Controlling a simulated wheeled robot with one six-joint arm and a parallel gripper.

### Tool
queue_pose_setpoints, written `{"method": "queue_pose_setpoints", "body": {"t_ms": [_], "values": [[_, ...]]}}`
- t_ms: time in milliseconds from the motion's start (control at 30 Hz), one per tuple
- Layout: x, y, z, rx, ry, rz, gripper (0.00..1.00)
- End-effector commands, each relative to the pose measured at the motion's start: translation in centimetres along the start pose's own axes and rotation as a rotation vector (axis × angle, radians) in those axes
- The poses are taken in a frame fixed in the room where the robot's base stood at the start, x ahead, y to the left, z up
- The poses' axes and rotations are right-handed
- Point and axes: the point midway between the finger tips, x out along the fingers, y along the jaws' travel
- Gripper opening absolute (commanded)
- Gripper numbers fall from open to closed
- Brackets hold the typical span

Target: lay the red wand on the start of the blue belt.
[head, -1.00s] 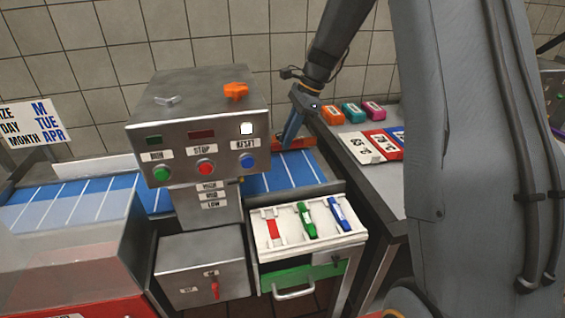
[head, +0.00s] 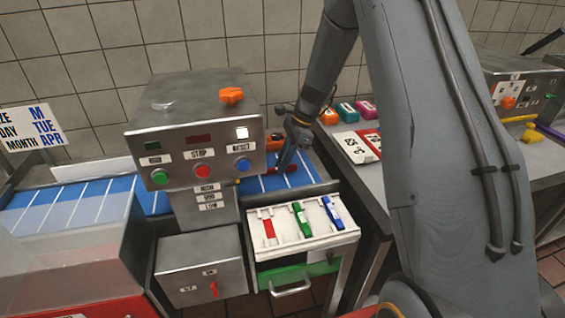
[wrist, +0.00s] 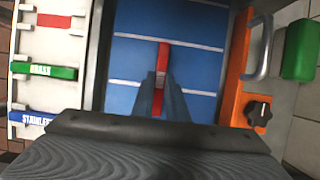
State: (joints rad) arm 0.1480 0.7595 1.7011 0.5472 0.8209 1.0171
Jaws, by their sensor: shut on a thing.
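My gripper (wrist: 160,85) is shut on the red wand (wrist: 163,55), which has a pale band at its middle. The wrist view shows the wand over the blue belt (wrist: 198,65), lengthwise between my fingers and beyond them. In the head view my gripper (head: 281,163) is low over the right end of the belt (head: 307,176), and red parts of the wand (head: 291,168) show beside the fingers. I cannot tell whether the wand touches the belt.
A white tray (head: 318,241) in front of the belt holds a green wand (head: 302,220) and a blue wand (head: 333,213); its third place shows a red strip (head: 268,229). The steel control box (head: 200,125) stands close left of my gripper. An orange panel (wrist: 237,65) borders the belt.

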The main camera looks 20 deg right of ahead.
Motion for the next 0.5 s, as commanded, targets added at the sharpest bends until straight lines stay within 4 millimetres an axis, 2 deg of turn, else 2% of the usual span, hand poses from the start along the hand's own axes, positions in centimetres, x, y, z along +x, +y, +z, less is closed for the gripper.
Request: {"method": "queue_pose_setpoints", "body": {"t_ms": [67, 100, 200, 500], "values": [[0.25, 0.01, -0.10, 0.000, 0.000, 0.000, 0.00], [0.22, 0.00, -0.09, 0.000, 0.000, 0.000, 0.18], [0.19, 0.01, -0.08, 0.000, 0.000, 0.000, 0.32], [0.05, 0.01, -0.03, 0.000, 0.000, 0.000, 0.32]]}}
